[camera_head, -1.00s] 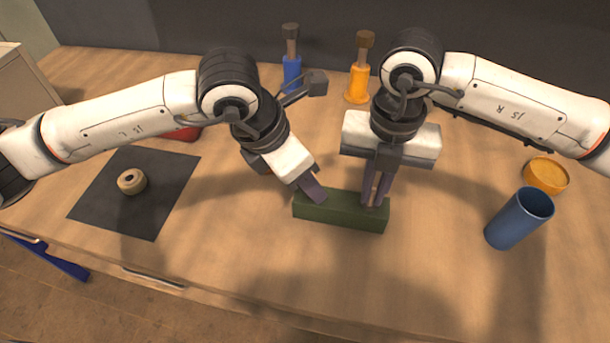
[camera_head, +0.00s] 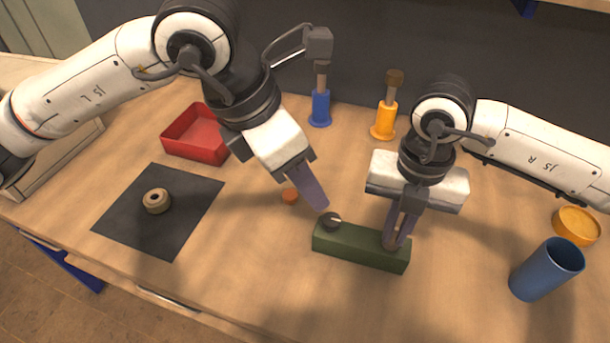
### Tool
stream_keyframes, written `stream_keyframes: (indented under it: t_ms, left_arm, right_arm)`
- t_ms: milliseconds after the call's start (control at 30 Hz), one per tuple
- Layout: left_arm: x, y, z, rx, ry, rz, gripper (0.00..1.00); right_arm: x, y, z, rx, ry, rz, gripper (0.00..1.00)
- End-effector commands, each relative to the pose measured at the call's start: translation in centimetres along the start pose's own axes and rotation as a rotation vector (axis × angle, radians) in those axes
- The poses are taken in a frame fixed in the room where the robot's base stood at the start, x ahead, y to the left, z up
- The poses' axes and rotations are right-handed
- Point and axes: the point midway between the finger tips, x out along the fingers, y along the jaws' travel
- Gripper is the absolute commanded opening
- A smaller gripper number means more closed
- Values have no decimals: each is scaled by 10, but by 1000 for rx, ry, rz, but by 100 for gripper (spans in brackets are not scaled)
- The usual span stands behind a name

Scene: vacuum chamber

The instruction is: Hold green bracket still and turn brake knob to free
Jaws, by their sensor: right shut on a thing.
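The green bracket (camera_head: 350,246) is a long block lying on the table near the front middle. The brake knob (camera_head: 331,219), dark and round with a light mark, sits on its left end. My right gripper (camera_head: 395,238) points down and is shut on the right end of the bracket, where a brownish part shows between the fingers. My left gripper (camera_head: 318,200) is tilted, its tips just above and behind the knob and apart from it. Its fingers overlap, so its opening is hard to see.
A small orange piece (camera_head: 290,196) lies left of the knob. A red tray (camera_head: 171,147), a dark mat (camera_head: 135,230) with a beige ring (camera_head: 157,200), blue (camera_head: 320,108) and orange (camera_head: 383,121) posts, a blue cup (camera_head: 535,281) and an orange dish (camera_head: 577,224) stand around.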

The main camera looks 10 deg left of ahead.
Motion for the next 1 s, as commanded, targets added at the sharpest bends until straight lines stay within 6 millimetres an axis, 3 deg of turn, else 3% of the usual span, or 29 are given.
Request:
stream_keyframes:
  t_ms: [67,100,200,567,667,1000]
  left_arm:
    - [0,0,0,0,0,0,46]
    - [0,0,0,0,0,0,46]
    - [0,0,0,0,0,0,46]
    - [0,0,0,0,0,0,46]
    - [0,0,0,0,0,0,46]
    - [0,0,0,0,0,0,46]
  right_arm:
    - [-1,0,0,0,-1,2,0]
    - [-1,0,0,0,-1,2,14]
    - [-1,0,0,0,-1,1,30]
    - [-5,0,0,0,-2,1,30]
    - [-17,1,1,-1,-3,2,30]
    - [-88,1,1,1,-5,3,30]
